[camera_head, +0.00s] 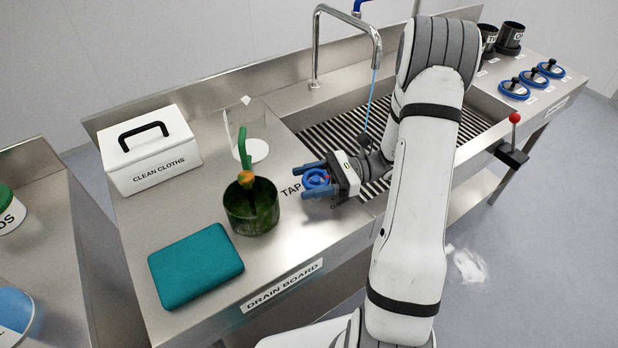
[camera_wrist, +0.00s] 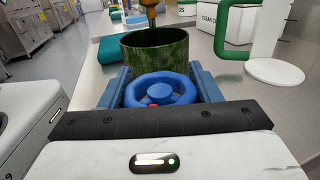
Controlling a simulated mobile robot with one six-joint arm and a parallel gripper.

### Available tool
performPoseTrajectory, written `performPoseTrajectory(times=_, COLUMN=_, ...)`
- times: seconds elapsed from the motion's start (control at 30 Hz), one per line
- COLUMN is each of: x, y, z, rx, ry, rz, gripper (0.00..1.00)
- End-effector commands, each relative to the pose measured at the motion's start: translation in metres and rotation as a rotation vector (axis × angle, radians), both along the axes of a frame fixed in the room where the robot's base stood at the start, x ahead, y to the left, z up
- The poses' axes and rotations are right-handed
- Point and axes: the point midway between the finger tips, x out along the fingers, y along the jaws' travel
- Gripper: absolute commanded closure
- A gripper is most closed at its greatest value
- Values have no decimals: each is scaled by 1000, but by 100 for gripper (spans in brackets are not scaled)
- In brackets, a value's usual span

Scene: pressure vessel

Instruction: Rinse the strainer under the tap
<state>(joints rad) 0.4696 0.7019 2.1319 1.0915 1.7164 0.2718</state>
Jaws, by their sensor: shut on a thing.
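A green-mottled, open cylindrical pot (camera_head: 252,210), which may be the strainer, stands upright on the drain board (camera_head: 205,215). It also shows just beyond my fingers in the wrist view (camera_wrist: 158,56). A brass-orange and green piece (camera_head: 246,177) shows above its rim; I cannot tell whether they are joined. My gripper (camera_head: 315,180) is shut on the blue tap wheel (camera_wrist: 165,77), beside the TAP label at the sink's near-left edge. A thin blue stream (camera_head: 372,95) falls from the tap spout (camera_head: 376,50) into the slatted sink (camera_head: 335,125). My arm hides part of the sink.
A teal pad (camera_head: 195,265) lies at the drain board's front. A CLEAN CLOTHS box (camera_head: 150,160) and a clear panel with a round white base (camera_head: 250,150) stand behind. Dark cups (camera_head: 510,38), blue rings (camera_head: 532,78) and a red-knobbed lever (camera_head: 514,118) are at right.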

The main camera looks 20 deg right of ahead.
Motion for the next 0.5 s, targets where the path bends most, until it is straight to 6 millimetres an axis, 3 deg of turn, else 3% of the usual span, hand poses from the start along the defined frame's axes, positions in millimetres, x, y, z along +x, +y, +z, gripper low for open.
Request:
performPoseTrajectory(times=0.17, x=0, y=0, z=0, rx=0, ry=1, rz=-2, gripper=66)
performPoseTrajectory(times=0.2, x=0, y=0, z=0, rx=0, ry=1, rz=-2, gripper=42)
performPoseTrajectory(times=0.5, x=0, y=-1, z=0, rx=0, ry=1, rz=-4, gripper=21)
